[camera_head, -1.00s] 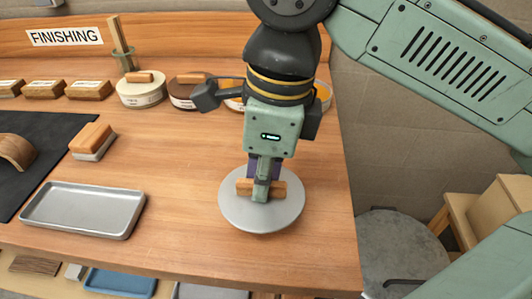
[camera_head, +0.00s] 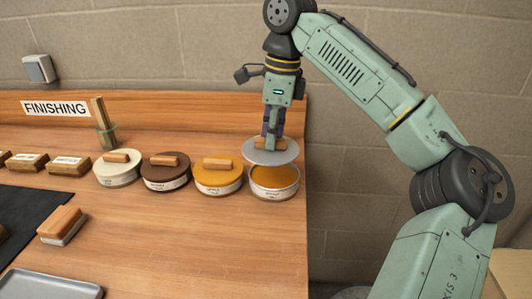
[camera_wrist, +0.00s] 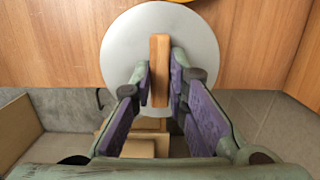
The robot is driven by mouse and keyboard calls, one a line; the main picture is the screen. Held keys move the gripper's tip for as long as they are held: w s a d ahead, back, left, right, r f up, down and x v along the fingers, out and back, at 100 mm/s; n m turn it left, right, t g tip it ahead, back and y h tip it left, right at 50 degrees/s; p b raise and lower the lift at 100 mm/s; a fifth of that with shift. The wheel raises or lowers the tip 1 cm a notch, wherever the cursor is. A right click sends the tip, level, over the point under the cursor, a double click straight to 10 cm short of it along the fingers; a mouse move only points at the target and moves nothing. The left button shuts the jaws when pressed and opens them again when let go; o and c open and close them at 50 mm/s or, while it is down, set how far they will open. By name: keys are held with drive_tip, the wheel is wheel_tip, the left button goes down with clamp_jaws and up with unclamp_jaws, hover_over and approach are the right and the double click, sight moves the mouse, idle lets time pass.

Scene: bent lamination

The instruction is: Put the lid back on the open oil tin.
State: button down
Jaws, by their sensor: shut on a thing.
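My gripper (camera_head: 271,133) is shut on the wooden bar handle of a round grey lid (camera_head: 258,156). The lid is held roughly level above the back of the bench. The open oil tin (camera_head: 275,187), with amber oil inside, stands at the right end of the tin row. In the head view the lid appears just above and behind the tin's far rim, apart from it. In the wrist view my gripper (camera_wrist: 161,88) has its purple pads on both sides of the handle (camera_wrist: 159,65), with the pale lid (camera_wrist: 125,45) beyond. Only an amber sliver of a tin shows at the top edge there.
A closed amber tin (camera_head: 219,182) stands close left of the open one. A brown tin (camera_head: 166,177) and a cream tin (camera_head: 117,173) follow. A jar with a brush (camera_head: 105,130) is behind. The bench's right edge is near the open tin.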

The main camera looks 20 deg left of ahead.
drive_tip(key=shift+w+f, duration=0.25)
drive_tip(key=shift+w, duration=1)
drive_tip(key=shift+w+f, duration=0.1)
drive_tip(key=shift+f, duration=0.05)
drive_tip(key=shift+f+b, duration=2.55)
drive_tip(key=shift+f, duration=0.5)
drive_tip(key=shift+p, duration=0.6)
drive_tip(key=shift+f+p, duration=0.2)
drive_tip(key=shift+p, duration=0.3)
drive_tip(key=c, duration=1.5)
unclamp_jaws()
